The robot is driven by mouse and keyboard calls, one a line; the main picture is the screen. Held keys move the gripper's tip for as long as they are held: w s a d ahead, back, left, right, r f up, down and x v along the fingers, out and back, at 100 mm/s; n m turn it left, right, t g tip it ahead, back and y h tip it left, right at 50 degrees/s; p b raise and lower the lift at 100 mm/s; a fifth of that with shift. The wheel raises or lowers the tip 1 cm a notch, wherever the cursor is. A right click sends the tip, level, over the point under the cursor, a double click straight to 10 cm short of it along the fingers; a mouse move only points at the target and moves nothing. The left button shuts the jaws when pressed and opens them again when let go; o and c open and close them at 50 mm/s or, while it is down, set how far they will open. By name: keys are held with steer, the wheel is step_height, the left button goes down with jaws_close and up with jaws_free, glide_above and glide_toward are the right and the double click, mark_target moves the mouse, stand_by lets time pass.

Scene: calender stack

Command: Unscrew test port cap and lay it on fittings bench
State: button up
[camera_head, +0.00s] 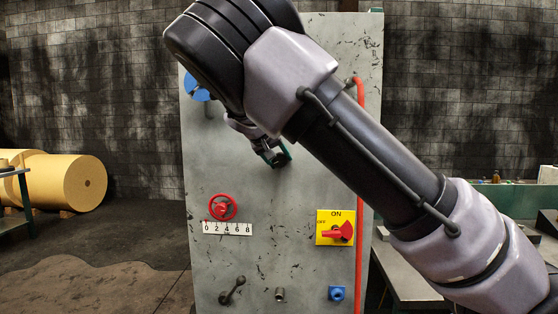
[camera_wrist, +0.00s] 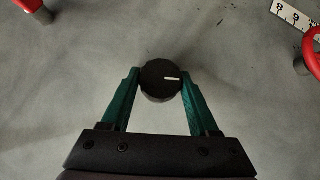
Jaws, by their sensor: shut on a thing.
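A black round cap (camera_wrist: 162,80) with a white mark on its face sits between the two green fingers of my gripper (camera_wrist: 162,82) in the wrist view. The gripper is shut on it from both sides. In the head view my gripper (camera_head: 277,157) is in front of the middle of the grey panel (camera_head: 255,110), and the cap cannot be made out there. I cannot tell whether the cap is still on its port or clear of the panel. A grey bench (camera_head: 408,280) stands at the lower right, partly hidden by my arm; whether it is the fittings bench is unclear.
The panel carries a blue knob (camera_head: 197,87), a red handwheel (camera_head: 222,207) over a scale, a yellow ON/OFF switch (camera_head: 335,228), a dark lever (camera_head: 232,291), a metal stub (camera_head: 280,295) and a blue fitting (camera_head: 337,293). A red pipe (camera_head: 360,180) runs down its right side.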

steer(key=shift+d, duration=0.1)
steer(key=shift+n+h, duration=0.5)
steer(key=shift+h, duration=0.4)
steer(key=o, duration=1.5)
